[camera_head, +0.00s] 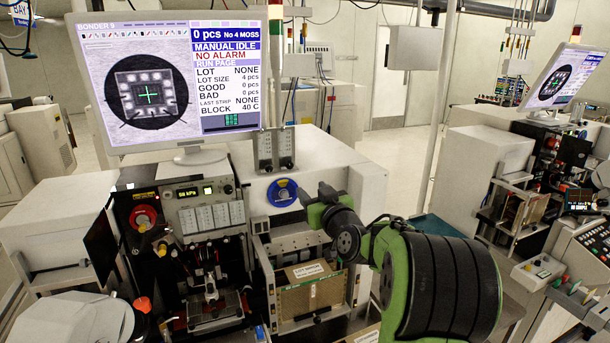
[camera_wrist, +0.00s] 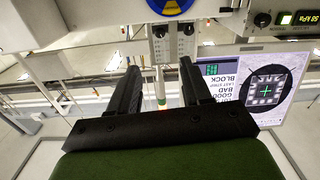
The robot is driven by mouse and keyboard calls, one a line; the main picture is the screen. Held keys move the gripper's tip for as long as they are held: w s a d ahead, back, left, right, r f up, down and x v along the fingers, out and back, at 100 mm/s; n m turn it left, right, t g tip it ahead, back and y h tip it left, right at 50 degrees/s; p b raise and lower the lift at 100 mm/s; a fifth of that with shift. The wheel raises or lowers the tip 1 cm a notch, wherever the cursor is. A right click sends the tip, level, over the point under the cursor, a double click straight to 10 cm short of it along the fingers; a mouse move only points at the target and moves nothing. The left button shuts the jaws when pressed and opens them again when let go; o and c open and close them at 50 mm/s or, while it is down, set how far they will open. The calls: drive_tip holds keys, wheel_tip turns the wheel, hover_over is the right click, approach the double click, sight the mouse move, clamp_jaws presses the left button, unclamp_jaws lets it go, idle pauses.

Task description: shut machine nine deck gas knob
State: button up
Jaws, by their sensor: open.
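Machine nine stands in front of me, with BONDER 9 on its screen (camera_head: 170,75). A round blue knob (camera_head: 282,192) with a pale marking sits on its white front panel, below a small grey two-dial box (camera_head: 275,150). No label is readable, so I cannot tell if it is the deck gas knob, nor its setting. In the wrist view a blue and yellow disc (camera_wrist: 172,5) is cut off by the top edge. My gripper (camera_wrist: 158,65) is open and empty, apart from the disc. In the head view my arm's end is just right of the blue knob.
A red knob (camera_head: 143,217) and a small yellow knob (camera_head: 162,249) sit on the dark left panel, beside a kPa readout (camera_head: 187,193). A cardboard box (camera_head: 312,293) is in the bay below the blue knob. Another machine's screen (camera_head: 553,82) stands at right.

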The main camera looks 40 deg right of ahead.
sight(290, 166)
drive_tip(key=p+x, duration=0.3)
drive_tip(key=x, duration=0.4)
drive_tip(key=p+x, duration=0.2)
drive_tip(key=x, duration=0.5)
drive_tip(key=shift+w+r+p, duration=0.2)
drive_tip(key=shift+w+p, duration=0.2)
drive_tip(key=shift+w+d+f, duration=0.1)
drive_tip(key=shift+w+d, duration=0.1)
drive_tip(key=shift+w, duration=0.3)
drive_tip(key=shift+c, duration=0.3)
clamp_jaws()
drive_tip(key=shift+f+m+b, duration=0.2)
drive_tip(key=shift+m+b, duration=1)
drive_tip(key=shift+r+m, duration=0.15)
drive_tip(key=shift+m, duration=0.85)
